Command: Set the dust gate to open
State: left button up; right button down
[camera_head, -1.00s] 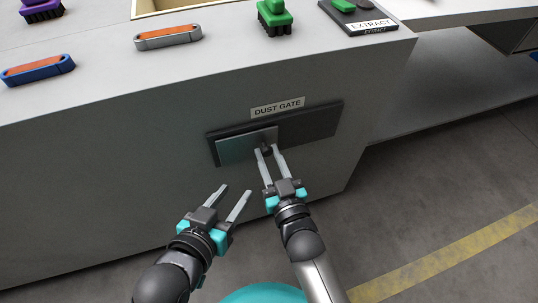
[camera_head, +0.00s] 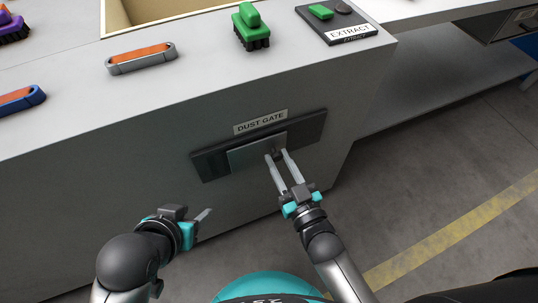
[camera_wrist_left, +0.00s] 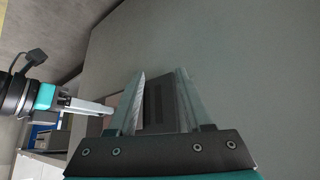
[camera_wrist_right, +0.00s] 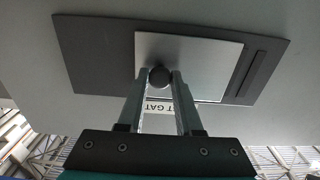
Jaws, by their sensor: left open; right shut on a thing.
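The dust gate is a dark frame (camera_head: 312,127) on the front of the grey bench, with a lighter sliding plate (camera_head: 248,156) in it. The plate stands off the frame's left end, and a dark slotted part (camera_head: 208,163) shows to its left. In the right wrist view, slots (camera_wrist_right: 247,76) show beside the plate (camera_wrist_right: 205,62). My right gripper (camera_head: 281,155) is shut on the plate's round dark knob (camera_wrist_right: 159,77). My left gripper (camera_head: 207,214) is open and empty, low and left of the gate; one finger is hidden in the head view.
A "DUST GATE" label (camera_head: 261,122) sits above the frame. On the bench top are a grey-and-orange handle (camera_head: 141,59), a green brush (camera_head: 250,27), a blue-and-orange handle (camera_head: 20,99) and an EXTRACT switch panel (camera_head: 336,22). Open floor lies to the right.

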jog(key=d, duration=0.2)
jog(key=w+d, duration=0.1)
jog(key=d, duration=0.2)
jog(key=w+d+p, duration=0.1)
jog(key=d, duration=0.1)
jog(key=shift+w+d+f, duration=0.15)
jog(key=shift+d, duration=0.1)
pick_arm(q)
jog(key=s+a+g, duration=0.1)
jog(key=s+a+g+y, duration=0.1)
jog(key=shift+s+a+r, duration=0.15)
jog(key=shift+s+a, duration=0.05)
jog(key=shift+a, duration=0.1)
pick_arm(e)
jog(key=shift+w+d, duration=0.1)
jog(key=shift+d, duration=0.4)
jog(key=c, duration=0.6)
grip_release()
